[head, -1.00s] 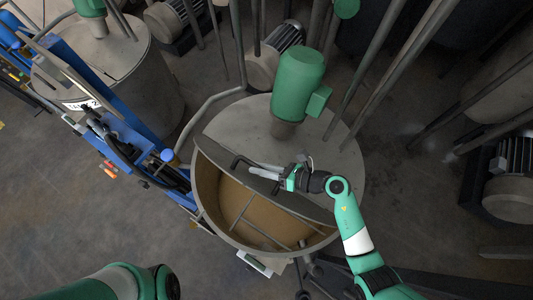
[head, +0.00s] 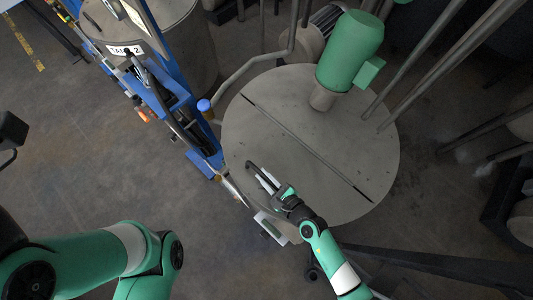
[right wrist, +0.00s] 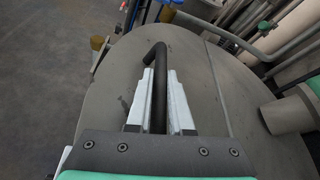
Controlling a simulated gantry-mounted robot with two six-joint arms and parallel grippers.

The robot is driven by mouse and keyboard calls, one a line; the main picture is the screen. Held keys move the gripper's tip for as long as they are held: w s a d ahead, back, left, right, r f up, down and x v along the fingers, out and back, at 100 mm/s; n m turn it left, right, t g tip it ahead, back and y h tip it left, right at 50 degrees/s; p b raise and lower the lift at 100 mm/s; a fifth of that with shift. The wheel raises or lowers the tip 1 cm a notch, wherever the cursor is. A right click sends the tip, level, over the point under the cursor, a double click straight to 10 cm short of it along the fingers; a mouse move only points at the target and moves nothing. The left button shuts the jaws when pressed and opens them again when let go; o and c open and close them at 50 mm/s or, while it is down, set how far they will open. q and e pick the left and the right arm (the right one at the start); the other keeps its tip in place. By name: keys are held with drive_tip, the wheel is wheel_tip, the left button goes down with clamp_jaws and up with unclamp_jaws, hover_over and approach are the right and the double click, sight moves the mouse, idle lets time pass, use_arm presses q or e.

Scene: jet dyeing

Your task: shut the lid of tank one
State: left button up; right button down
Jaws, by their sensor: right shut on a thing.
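The grey lid of tank one (head: 300,170) lies flat over the front part of the tank, level with the fixed top behind the straight hinge seam (head: 312,150). No opening shows. Its dark bar handle (head: 251,168) stands near the front left rim. My right gripper (head: 268,178) is shut on this handle. In the right wrist view, the pale fingers (right wrist: 157,88) lie on both sides of the black handle (right wrist: 157,52). My left arm shows at lower left, but its fingers are not in view.
A green motor (head: 350,50) stands on the fixed rear top. Blue framework (head: 180,110) runs along the tank's left side, and a second tank labelled TANK 2 (head: 126,49) stands behind it. Pipes (head: 440,60) rise at right.

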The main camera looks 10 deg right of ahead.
drive_tip(key=f, duration=0.1)
drive_tip(key=f+b, duration=0.1)
drive_tip(key=f, duration=0.1)
drive_tip(key=a+f+b, duration=0.1)
drive_tip(key=shift+s+f, duration=0.2)
drive_tip(key=shift+s, duration=0.15)
drive_tip(key=shift+s+f, duration=0.1)
drive_tip(key=shift+f, duration=0.15)
drive_tip(key=shift+f, duration=0.1)
drive_tip(key=c, duration=0.8)
unclamp_jaws()
drive_tip(key=shift+c, duration=0.2)
drive_tip(key=shift+o, duration=0.2)
drive_tip(key=shift+r, duration=0.2)
